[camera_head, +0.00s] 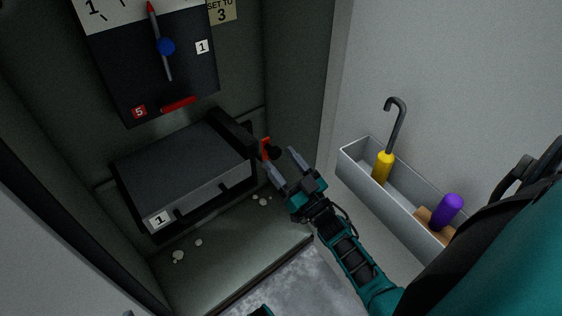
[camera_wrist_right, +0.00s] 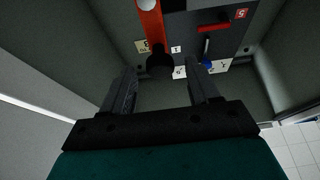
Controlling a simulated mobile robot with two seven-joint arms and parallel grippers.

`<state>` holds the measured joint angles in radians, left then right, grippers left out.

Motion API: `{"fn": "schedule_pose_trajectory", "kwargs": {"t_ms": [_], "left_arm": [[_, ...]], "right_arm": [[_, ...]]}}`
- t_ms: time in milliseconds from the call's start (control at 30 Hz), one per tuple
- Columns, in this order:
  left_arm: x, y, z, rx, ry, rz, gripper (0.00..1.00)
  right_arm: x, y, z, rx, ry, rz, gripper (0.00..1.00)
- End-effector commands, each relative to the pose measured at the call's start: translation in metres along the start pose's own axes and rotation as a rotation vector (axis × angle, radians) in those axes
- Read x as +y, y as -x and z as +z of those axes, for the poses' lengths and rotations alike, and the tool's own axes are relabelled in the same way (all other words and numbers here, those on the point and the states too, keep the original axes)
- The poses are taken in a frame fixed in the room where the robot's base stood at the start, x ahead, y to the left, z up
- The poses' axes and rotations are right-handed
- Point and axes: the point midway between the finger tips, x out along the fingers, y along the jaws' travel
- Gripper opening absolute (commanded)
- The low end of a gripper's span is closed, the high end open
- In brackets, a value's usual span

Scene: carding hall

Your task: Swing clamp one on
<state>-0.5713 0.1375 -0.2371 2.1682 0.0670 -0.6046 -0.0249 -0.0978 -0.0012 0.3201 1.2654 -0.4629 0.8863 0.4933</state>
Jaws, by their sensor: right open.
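A grey box (camera_head: 185,165) with a label "1" on its front sits in the recess. At its right end is a small red lever (camera_head: 265,148) with a dark knob, which I take for clamp one. My right gripper (camera_head: 282,163) is open, with its fingers close to this lever. In the right wrist view, the red lever (camera_wrist_right: 149,22) reaches down towards the gap between the open fingers (camera_wrist_right: 162,85). Its dark end lies near that gap; I cannot tell whether anything touches.
A dark panel (camera_head: 190,72) above the box has a red-tipped pointer, a blue hub and a red bar beside label "5". A sign (camera_head: 222,11) reads "SET TO 3". A grey wall tray (camera_head: 358,158) at right holds a yellow-handled hook (camera_head: 384,166) and a purple-handled item (camera_head: 447,210).

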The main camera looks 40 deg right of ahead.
Motion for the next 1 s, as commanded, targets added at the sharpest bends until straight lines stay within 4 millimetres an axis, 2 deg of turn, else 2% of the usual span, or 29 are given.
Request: {"fn": "schedule_pose_trajectory", "kwargs": {"t_ms": [100, 400, 1000], "left_arm": [[0.0006, -0.0005, 0.0, 0.001, 0.001, 0.002, 0.43], [0.0008, -0.0011, -0.0032, 0.007, 0.0, 0.002, 0.43], [0.0006, -0.0012, -0.0044, 0.01, 0.0, 0.002, 0.43]], "right_arm": [[-0.0002, -0.0072, 0.0001, 0.0, 0.0, 0.0, 0.61], [-0.0003, -0.0085, -0.0001, -0.001, -0.001, 0.0, 0.6], [-0.0002, -0.008, 0.0, -0.001, 0.0, 0.0, 0.02]]}}
